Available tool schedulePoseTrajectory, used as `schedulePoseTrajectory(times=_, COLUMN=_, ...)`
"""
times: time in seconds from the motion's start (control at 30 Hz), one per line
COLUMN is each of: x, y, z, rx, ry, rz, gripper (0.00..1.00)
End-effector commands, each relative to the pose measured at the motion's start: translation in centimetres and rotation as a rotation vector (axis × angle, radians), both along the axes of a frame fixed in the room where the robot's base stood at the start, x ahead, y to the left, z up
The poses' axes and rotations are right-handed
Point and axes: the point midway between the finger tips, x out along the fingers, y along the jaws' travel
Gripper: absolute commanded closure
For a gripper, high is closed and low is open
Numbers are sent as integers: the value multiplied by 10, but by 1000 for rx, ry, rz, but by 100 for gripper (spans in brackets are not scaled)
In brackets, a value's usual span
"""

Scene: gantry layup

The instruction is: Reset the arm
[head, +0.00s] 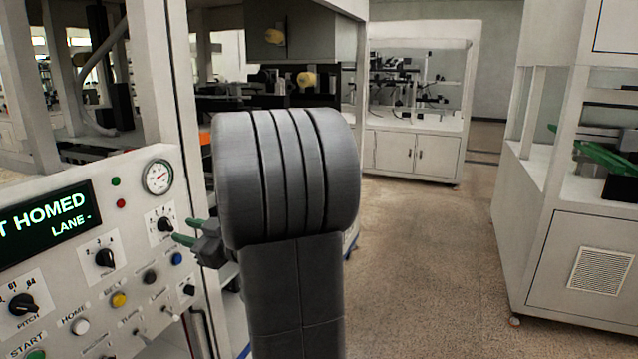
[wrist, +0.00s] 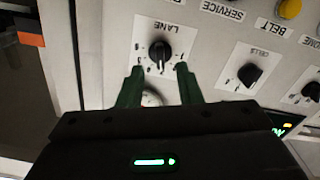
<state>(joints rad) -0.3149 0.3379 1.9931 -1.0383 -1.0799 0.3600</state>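My gripper (head: 188,231) is at the control panel (head: 100,200), its green fingers pointing left toward the panel face. In the wrist view my gripper (wrist: 158,72) is open, with a clear gap between the two fingers. The black LANE knob (wrist: 160,52) shows upside down beyond and between the fingertips, and nothing is held. The same knob (head: 165,225) is left of the fingers in the head view. I cannot tell whether the fingertips touch the panel. My grey arm hides the middle of the head view.
The panel has a lit display (head: 45,215) reading "T HOMED" and "LANE -", a gauge (head: 158,177), and several knobs and buttons. A white cabinet (head: 415,150) stands at the back. An enclosed machine (head: 570,260) is on the right. The floor (head: 430,260) between is clear.

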Motion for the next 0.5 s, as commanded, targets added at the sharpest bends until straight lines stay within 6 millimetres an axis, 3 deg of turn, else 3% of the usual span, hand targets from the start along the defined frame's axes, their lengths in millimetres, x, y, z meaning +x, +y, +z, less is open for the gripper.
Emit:
schedulePoseTrajectory(times=0.23, x=16, y=42, z=1, rx=-2, ry=-1, rz=4, gripper=68)
schedulePoseTrajectory(times=0.5, x=16, y=38, z=-3, rx=-106, ry=-258, rz=-1, gripper=68)
